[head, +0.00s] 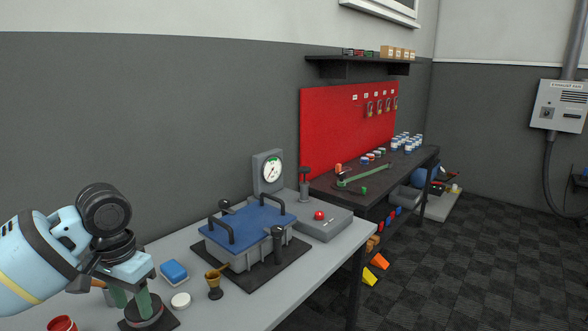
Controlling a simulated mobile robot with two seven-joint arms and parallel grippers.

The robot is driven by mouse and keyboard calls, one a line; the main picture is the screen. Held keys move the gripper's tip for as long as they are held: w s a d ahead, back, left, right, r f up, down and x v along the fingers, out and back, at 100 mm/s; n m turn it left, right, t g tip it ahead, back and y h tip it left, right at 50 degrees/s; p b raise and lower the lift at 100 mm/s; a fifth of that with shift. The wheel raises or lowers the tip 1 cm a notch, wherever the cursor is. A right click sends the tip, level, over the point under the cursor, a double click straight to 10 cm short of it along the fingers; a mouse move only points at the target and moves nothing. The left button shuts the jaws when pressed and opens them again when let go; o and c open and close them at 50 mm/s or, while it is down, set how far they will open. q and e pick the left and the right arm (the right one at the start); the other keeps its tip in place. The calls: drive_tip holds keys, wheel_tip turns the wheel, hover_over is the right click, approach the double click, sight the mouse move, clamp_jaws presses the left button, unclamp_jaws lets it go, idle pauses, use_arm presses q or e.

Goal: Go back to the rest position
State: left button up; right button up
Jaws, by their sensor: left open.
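My left gripper (131,299) is at the lower left, pointing down over the near left end of the grey bench (328,246). Its two greenish fingers are apart. A dark round piece on a black base (150,316) is right at the fingertips. I cannot tell whether the fingers touch it. Part of a brown thing behind the fingers is hidden. My right gripper is not in view.
Right of my gripper are a blue block (173,270), a white disc (180,301) and a brass mortar (215,284). A red jar (61,324) is at lower left. Floor at right is clear.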

use_arm(q)
drive_tip(key=s+d+f+m+h, duration=0.1)
drive_tip(key=s+d+f, duration=0.4)
drive_tip(key=f, duration=0.2)
drive_tip(key=s+d+f+m+t+h, duration=0.1)
drive_tip(key=s+d+f, duration=0.3)
drive_tip(key=f, duration=0.3)
drive_tip(key=s+d+f+m+h, duration=0.1)
drive_tip(key=s+d+f, duration=0.4)
drive_tip(key=f, duration=0.2)
drive_tip(key=s+a+f+n+y, duration=0.1)
drive_tip(key=s+a+f+n, duration=0.2)
drive_tip(key=s, duration=0.7)
drive_tip(key=s+a+f+n+y, duration=0.2)
drive_tip(key=s+a+f, duration=0.15)
drive_tip(key=s, duration=0.65)
drive_tip(key=w+d+f+t+h, duration=0.1)
drive_tip(key=w+f+t+h, duration=0.1)
drive_tip(key=w+f+t, duration=0.3)
drive_tip(key=shift+w+d+f+t, duration=0.2)
drive_tip(key=shift+d+f+t, duration=0.1)
drive_tip(key=shift+f+t, duration=1.45)
drive_tip(key=shift+f+g, duration=0.2)
drive_tip(key=shift+g, duration=0.05)
